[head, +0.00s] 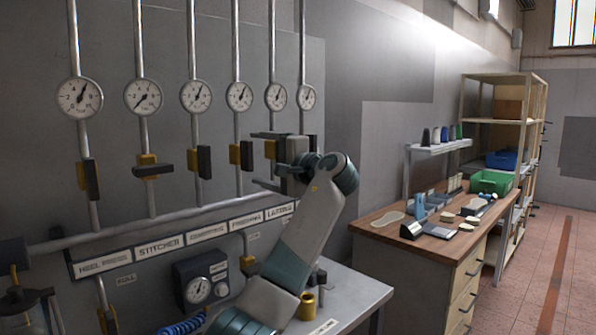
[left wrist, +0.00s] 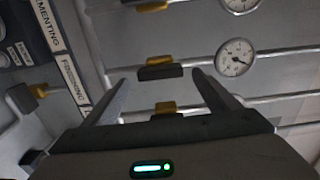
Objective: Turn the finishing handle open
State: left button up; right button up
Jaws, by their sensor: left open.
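The finishing handle (head: 248,155) is a dark grip on a yellow valve body, on the pipe above the FINISHING label (head: 246,222). It lies along its pipe. It also shows in the left wrist view (left wrist: 160,72). Its gauge (head: 239,96) has the needle pointing up and to the right. My left gripper (head: 256,160) is open, with its fingertips close by the handle. In the left wrist view the handle appears between and just beyond the fingertips (left wrist: 161,80). Whether they touch it, I cannot tell. My right gripper is out of view.
Similar valves stand on both sides, including the crosswise stitcher handle (head: 153,170). A neighbouring yellow valve (left wrist: 165,107) shows between my fingers. A grey bench (head: 355,290) with a brass cup (head: 307,306) lies below. A wooden workbench (head: 440,243) stands right; floor beyond is clear.

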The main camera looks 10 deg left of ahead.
pick_arm(q)
jog(key=b+v, duration=0.3)
jog(key=v, duration=1.1)
jog(key=shift+s+d, duration=0.2)
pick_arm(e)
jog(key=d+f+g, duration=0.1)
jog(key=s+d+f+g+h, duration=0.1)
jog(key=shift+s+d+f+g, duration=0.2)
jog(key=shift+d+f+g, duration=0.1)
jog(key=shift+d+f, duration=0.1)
pick_arm(q)
jog(key=shift+f, duration=0.1)
